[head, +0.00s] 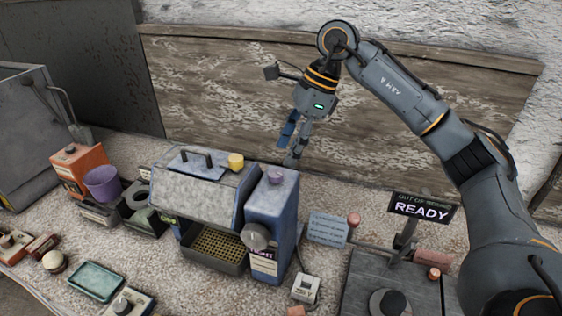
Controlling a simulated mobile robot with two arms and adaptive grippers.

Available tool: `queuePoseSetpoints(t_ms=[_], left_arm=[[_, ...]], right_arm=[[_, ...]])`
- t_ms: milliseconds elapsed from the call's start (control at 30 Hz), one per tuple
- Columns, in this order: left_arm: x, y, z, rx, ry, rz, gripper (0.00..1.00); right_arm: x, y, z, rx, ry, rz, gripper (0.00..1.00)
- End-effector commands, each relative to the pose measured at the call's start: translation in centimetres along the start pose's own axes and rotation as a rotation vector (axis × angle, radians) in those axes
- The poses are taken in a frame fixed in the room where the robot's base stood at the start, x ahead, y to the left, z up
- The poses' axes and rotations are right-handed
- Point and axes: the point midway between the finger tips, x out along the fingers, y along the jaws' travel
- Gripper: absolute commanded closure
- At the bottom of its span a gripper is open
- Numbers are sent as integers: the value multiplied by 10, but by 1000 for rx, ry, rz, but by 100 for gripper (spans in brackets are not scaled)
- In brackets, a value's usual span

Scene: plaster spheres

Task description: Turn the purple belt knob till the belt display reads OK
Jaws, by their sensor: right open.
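A small purple knob (277,177) sits on top of the blue upright box (273,210) at the right end of a grey machine (200,190). No display showing OK can be made out. My right gripper (291,146) hangs fingers down in front of the wooden board, above the purple knob in the picture and apart from it. It is open, and nothing shows between its fingers. My left gripper is out of view.
A grey round knob (256,237) is on the blue box's front. A yellow knob (236,160) tops the grey machine. A purple cup (102,183) and an orange box (80,168) stand left.

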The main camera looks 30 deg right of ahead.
Motion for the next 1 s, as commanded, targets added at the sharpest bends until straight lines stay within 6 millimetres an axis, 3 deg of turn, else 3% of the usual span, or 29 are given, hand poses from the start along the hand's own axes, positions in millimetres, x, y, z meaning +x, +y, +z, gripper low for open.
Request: queuePoseSetpoints(t_ms=[200, 367, 1000], left_arm=[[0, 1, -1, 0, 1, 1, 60], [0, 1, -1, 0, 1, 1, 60], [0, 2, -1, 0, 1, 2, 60]], right_arm=[[-44, 0, 1, -1, -2, -2, 46], [-60, 0, 1, -2, -1, -1, 46], [-64, 0, 0, -1, 1, 1, 46]])
